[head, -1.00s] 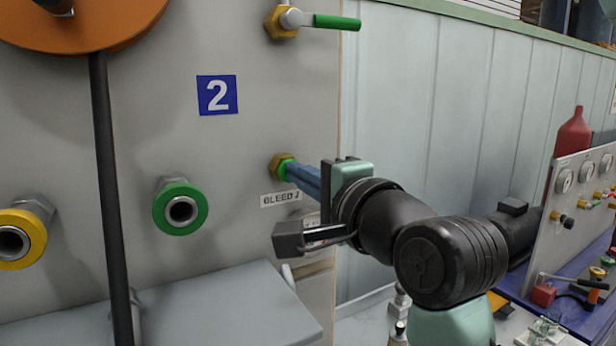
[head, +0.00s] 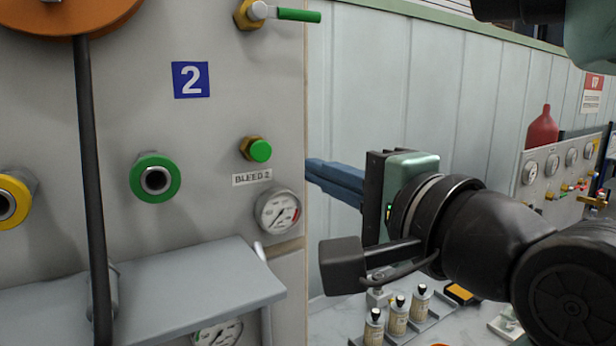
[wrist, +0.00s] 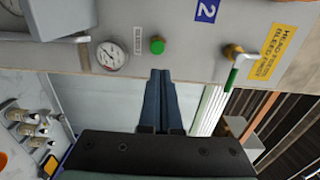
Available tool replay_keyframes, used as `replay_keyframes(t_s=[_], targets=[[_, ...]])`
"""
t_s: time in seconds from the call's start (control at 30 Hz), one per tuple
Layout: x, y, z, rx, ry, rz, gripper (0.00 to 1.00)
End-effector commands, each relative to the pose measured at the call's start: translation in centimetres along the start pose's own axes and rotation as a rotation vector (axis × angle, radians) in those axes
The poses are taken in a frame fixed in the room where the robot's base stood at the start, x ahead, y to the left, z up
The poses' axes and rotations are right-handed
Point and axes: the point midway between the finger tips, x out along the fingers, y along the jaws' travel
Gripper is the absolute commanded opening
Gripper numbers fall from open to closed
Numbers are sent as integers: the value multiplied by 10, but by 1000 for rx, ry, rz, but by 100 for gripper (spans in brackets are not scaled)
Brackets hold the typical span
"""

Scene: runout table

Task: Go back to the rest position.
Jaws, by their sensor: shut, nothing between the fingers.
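My gripper (head: 310,172) is shut and empty, its blue fingers together and pointing left toward the panel. In the wrist view the closed fingertips (wrist: 161,72) show just below the green bleed button. The green button (head: 260,151) labelled BLEED 2 is on the grey panel (head: 215,125), left of the fingertips and apart from them. It also shows in the wrist view (wrist: 157,46). My forearm reaches in from the right side of the head view.
A pressure gauge (head: 279,211) and a grey shelf (head: 150,290) are on the panel below the button. A black hose (head: 92,190) hangs at left. Several small bottles (head: 397,316) stand on the bench below my gripper. A gauge board (head: 556,170) stands at right.

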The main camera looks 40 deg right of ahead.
Motion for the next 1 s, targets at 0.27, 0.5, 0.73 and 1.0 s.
replay_keyframes(t_s=[0.27, 0.5, 0.73, 1.0], targets=[[-1, 0, 0, 0, 0, 0, 0], [-1, 0, 0, 0, 1, 0, 0], [8, 0, 16, -74, -11, -35, 0], [26, -22, 138, -659, 29, -357, 0]])
